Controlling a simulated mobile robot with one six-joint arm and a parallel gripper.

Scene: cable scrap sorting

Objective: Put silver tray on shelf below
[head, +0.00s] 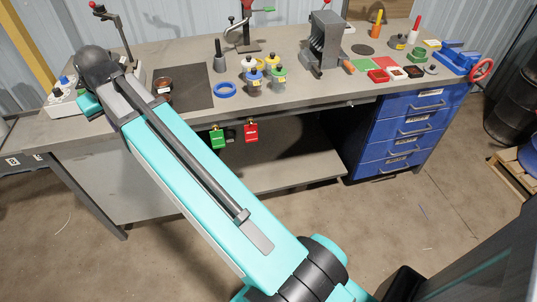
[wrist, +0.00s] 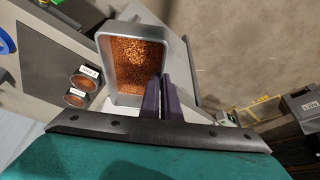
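The silver tray (wrist: 112,50) shows in the wrist view as an open rectangular tray with copper-coloured granules inside. My gripper (wrist: 160,80) is at the tray's right wall, with its two dark fingers close together and the wall apparently pinched between them. The fingers cover part of that wall. In the head view my arm hides the gripper and most or all of the tray, at the left end of the workbench.
The workbench (head: 110,150) holds a dark mat (head: 195,92), a blue ring (head: 225,90) and several lidded pots. Blue drawers (head: 405,130) stand right of the shelf. Floor in front is clear.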

